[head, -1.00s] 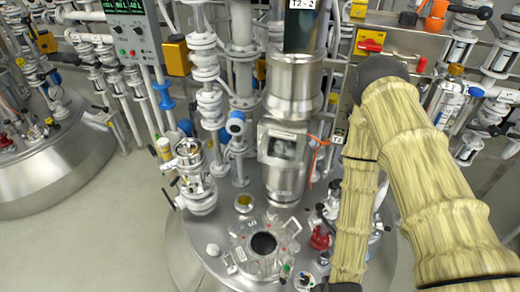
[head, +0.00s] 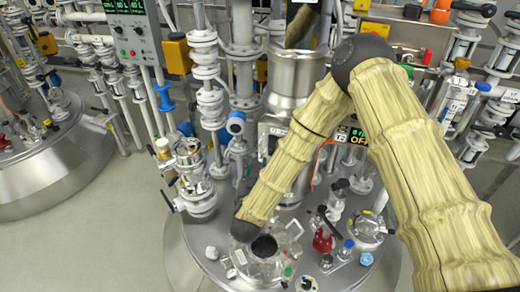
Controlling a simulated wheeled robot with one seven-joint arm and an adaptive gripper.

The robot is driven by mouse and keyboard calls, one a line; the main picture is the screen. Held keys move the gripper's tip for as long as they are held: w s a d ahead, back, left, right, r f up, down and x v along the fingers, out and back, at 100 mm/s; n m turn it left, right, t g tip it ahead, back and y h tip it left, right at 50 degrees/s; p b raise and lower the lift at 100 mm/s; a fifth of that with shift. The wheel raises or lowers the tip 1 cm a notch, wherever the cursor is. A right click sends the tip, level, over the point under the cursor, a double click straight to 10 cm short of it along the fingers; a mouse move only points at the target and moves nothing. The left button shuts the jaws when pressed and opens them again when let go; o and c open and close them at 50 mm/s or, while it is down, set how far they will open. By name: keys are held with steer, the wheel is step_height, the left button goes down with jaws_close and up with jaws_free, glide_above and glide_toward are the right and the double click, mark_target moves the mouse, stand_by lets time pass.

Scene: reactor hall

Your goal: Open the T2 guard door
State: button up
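The T2 vessel's steel column (head: 296,85) stands upright in the middle of the head view. A windowed housing on it, which may bear the guard door, is mostly hidden behind my forearm. Only its left edge (head: 263,145) shows, with a small tag reading T2 (head: 276,131) beside the forearm. I cannot tell whether the door is open or shut. My forearm slants down to the left across the housing, and its dark end is just above the open round port on the vessel lid (head: 211,250). My gripper itself is not visible.
A green-lit display reading OFF (head: 357,137) is right of my forearm. Valves and bottles, including a red one (head: 322,238), crowd the lid. A white valve stack (head: 194,180) stands at left. Pipes fill the back; floor (head: 120,220) is clear at left.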

mark_target(260, 150)
steer(key=w, duration=0.3)
steer(key=w+p, duration=0.1)
steer(key=w, duration=0.2)
steer(key=w+d+p, duration=0.1)
steer(key=w, duration=0.2)
steer(key=shift+w+d+f, duration=0.1)
steer(key=shift+w, duration=0.3)
jaws_close()
